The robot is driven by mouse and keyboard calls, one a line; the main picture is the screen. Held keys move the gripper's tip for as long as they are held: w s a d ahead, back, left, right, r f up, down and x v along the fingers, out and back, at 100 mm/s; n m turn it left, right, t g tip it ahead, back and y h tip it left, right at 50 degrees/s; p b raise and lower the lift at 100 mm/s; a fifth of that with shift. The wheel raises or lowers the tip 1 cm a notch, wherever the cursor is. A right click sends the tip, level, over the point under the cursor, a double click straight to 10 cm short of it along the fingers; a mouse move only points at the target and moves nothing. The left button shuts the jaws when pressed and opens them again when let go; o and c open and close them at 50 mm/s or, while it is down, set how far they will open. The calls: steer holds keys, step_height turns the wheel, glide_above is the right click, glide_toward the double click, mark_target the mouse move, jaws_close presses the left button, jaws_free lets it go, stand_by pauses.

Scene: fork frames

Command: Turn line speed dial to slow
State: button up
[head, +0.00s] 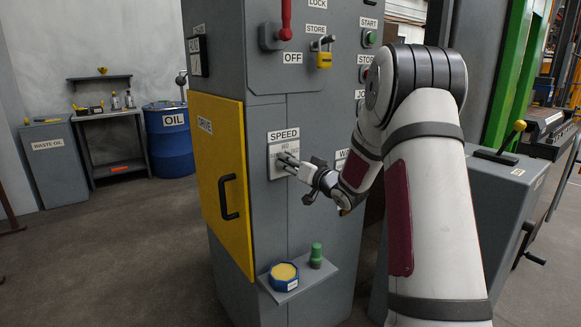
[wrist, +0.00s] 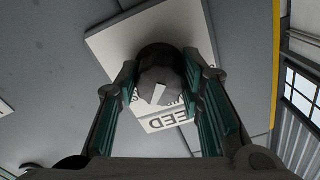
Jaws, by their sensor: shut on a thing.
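The SPEED dial plate (head: 277,160) is a pale square on the grey cabinet's front, under a label reading SPEED (head: 284,134). In the head view the dial is mostly hidden behind my gripper (head: 288,163), which reaches it from the right. In the wrist view the dark round dial (wrist: 160,68) with a white pointer mark sits between the two fingers of my gripper (wrist: 163,90). The fingers are shut on its sides. The pointer mark is slightly tilted, and the plate's small lettering is mostly covered, so I cannot tell the setting.
A yellow DRIVE door (head: 222,180) with a black handle is left of the dial. A small shelf (head: 300,283) below holds a blue-rimmed tin (head: 284,277) and a green-topped bottle (head: 316,256). A yellow padlock (head: 324,60) and red lever (head: 286,22) are above.

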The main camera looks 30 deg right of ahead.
steer(key=n+b, duration=0.2)
steer(key=n, duration=0.2)
steer(key=shift+f+n+b, duration=0.1)
steer(key=shift+n+b, duration=0.2)
steer(key=n+b, duration=0.4)
steer(key=n, duration=0.1)
steer(key=shift+b, duration=0.3)
steer(key=n+b, duration=0.5)
steer(key=shift+n, duration=0.4)
steer(key=n+b, duration=0.4)
steer(key=b, duration=0.1)
steer(key=shift+d+n, duration=0.1)
steer(key=shift+n, duration=0.2)
steer(key=o, duration=1.2)
steer(key=shift+c, duration=0.2)
steer(key=shift+s, duration=0.1)
